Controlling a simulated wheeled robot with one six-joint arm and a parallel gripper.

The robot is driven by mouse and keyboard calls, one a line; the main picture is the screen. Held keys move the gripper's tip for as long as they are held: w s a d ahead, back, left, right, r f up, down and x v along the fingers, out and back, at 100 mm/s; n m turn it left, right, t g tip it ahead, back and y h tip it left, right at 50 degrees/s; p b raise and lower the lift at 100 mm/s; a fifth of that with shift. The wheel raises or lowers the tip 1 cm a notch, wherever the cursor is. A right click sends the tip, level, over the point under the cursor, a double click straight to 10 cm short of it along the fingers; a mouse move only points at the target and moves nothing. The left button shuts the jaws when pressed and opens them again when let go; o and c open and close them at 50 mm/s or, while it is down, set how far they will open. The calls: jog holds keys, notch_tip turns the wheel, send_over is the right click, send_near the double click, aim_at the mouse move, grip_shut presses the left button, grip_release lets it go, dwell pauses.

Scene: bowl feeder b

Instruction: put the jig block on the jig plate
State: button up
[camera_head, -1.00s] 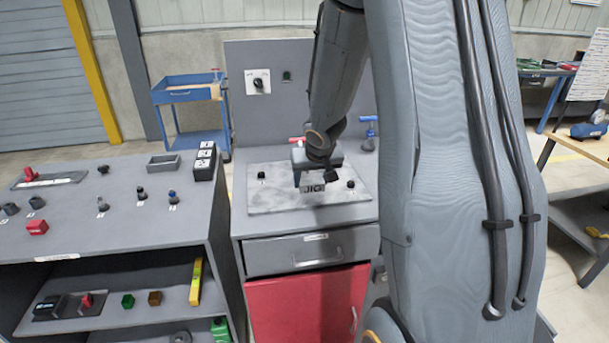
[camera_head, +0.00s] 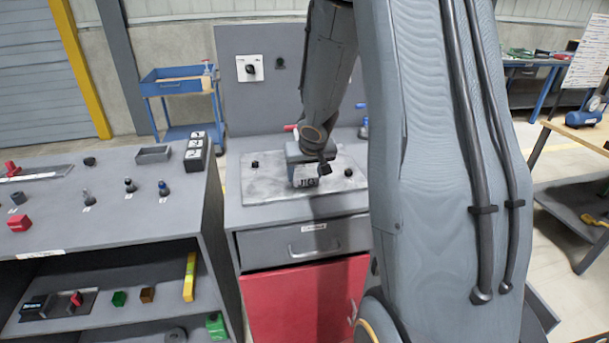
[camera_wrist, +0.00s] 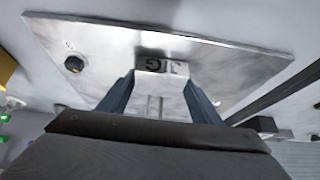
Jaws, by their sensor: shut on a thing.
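The jig block (camera_head: 305,182) is a small grey block with dark "JIG" lettering. My gripper (camera_head: 308,163) is shut on it, over the middle of the jig plate. In the wrist view, the block (camera_wrist: 162,67) sits between the two blue-grey fingers of my gripper (camera_wrist: 160,92). The jig plate (camera_head: 268,190) is a flat mottled metal sheet on the grey cabinet top, with a black knob near each side. It fills the upper wrist view (camera_wrist: 215,55). The block is at or just above the plate; I cannot tell whether they touch. My wrist hides part of the plate.
The cabinet has a drawer (camera_head: 303,243) and a red door (camera_head: 300,290) below. A grey back panel (camera_head: 262,105) with a switch stands behind. A grey bench (camera_head: 110,215) with knobs and red parts is at the left. A blue cart (camera_head: 178,85) stands behind.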

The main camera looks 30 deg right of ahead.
jog(key=shift+f, duration=0.15)
jog(key=o, duration=1.3)
jog(key=shift+o, duration=0.2)
jog(key=shift+r, duration=0.3)
jog(key=p+v, duration=0.8)
jog(key=v, duration=0.4)
jog(key=s+a+r+n+g+y, duration=0.1)
jog(key=s+a+r+n+g, duration=0.1)
jog(key=s+a, duration=1.3)
jog(key=shift+s+a+n+g+y, duration=0.35)
jog(key=shift+s+n+g, duration=0.3)
jog(key=shift+s, duration=0.4)
jog(key=shift+r, duration=0.1)
notch_tip(320, 180, down, 9)
jog(key=g+b, duration=0.1)
jog(key=b, duration=0.6)
jog(key=shift+r+b, duration=0.15)
jog(key=shift+b, duration=0.15)
